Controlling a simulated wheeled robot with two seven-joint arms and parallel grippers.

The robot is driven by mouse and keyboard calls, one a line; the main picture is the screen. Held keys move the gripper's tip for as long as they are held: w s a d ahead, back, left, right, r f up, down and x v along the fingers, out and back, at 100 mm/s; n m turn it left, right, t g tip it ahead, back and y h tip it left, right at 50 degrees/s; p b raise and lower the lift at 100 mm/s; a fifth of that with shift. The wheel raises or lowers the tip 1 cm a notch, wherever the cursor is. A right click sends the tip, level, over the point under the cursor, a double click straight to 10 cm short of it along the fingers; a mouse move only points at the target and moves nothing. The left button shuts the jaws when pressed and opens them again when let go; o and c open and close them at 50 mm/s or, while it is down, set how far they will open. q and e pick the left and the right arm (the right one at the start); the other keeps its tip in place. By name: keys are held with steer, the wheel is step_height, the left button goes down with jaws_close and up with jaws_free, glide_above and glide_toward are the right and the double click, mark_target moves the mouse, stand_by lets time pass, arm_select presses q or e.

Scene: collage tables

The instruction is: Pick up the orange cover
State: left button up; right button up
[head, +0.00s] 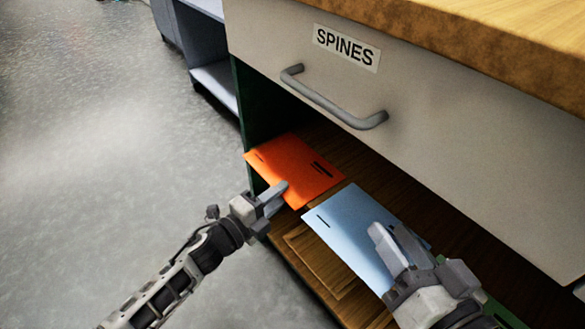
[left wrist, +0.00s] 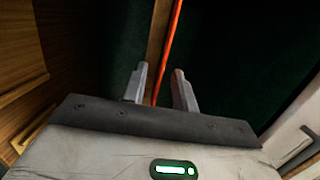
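The orange cover (head: 293,165) is a thin flat sheet with dark slots, lying in the open shelf below the drawer. My left gripper (head: 280,193) is at its near edge in the head view. In the left wrist view, the cover shows edge-on as a thin orange strip (left wrist: 168,55) running between the fingers of my left gripper (left wrist: 160,86). Those fingers are open, with a gap on both sides of the strip. My right gripper (head: 390,232) is above a light blue cover (head: 350,225); whether its fingers are apart is unclear.
The drawer (head: 420,100) marked SPINES, with a grey bar handle (head: 335,103), overhangs the shelf. A wooden piece (head: 318,262) lies near the light blue cover. Something green (head: 500,310) shows by my right arm. The floor at the left (head: 90,160) is clear.

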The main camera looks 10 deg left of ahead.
arm_select(q)
jaws_close()
steer(key=shift+r, duration=0.1)
